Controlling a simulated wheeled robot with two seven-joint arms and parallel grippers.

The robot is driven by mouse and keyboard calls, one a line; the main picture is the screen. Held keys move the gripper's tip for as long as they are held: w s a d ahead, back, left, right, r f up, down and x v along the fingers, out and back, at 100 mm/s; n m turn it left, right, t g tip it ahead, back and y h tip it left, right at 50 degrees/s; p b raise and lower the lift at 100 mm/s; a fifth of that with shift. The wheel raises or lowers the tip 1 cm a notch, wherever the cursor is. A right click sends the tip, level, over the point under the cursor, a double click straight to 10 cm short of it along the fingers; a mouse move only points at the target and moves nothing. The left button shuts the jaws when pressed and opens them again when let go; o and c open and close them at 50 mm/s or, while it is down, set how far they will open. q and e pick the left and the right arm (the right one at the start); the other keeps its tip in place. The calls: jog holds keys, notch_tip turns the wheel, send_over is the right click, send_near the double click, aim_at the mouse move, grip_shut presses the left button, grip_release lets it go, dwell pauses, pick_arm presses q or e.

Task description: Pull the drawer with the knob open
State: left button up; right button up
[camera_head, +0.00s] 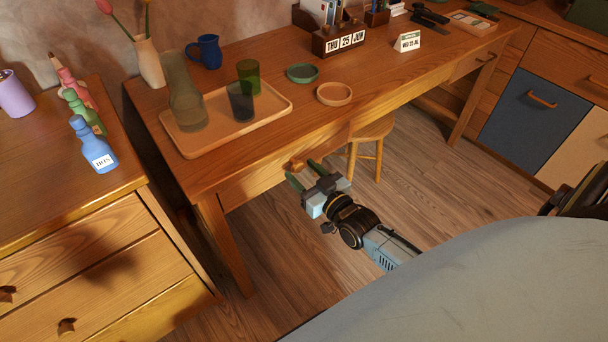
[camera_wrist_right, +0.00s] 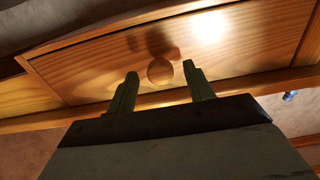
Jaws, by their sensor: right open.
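The drawer (camera_wrist_right: 230,40) is a wooden front under the desk top, and it looks shut. Its round wooden knob (camera_wrist_right: 160,71) shows between and just beyond my fingertips in the right wrist view. The knob also shows in the head view (camera_head: 297,165) on the desk's front. My right gripper (camera_head: 305,173) is open, with its two green fingers pointing at the knob, one to each side. It also shows in the right wrist view (camera_wrist_right: 161,82). I cannot tell whether the fingers touch the knob. My left gripper is not in view.
The desk (camera_head: 390,75) holds a tray (camera_head: 180,142) with a vase and glasses, a blue mug (camera_head: 205,51) and two small dishes. A stool (camera_head: 375,130) stands under the desk close to my right gripper. A dresser (camera_head: 90,240) stands at left; a grey surface (camera_head: 480,290) fills the lower right.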

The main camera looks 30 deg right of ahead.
jog(key=shift+w, duration=0.1)
grip_shut()
dwell(0.4)
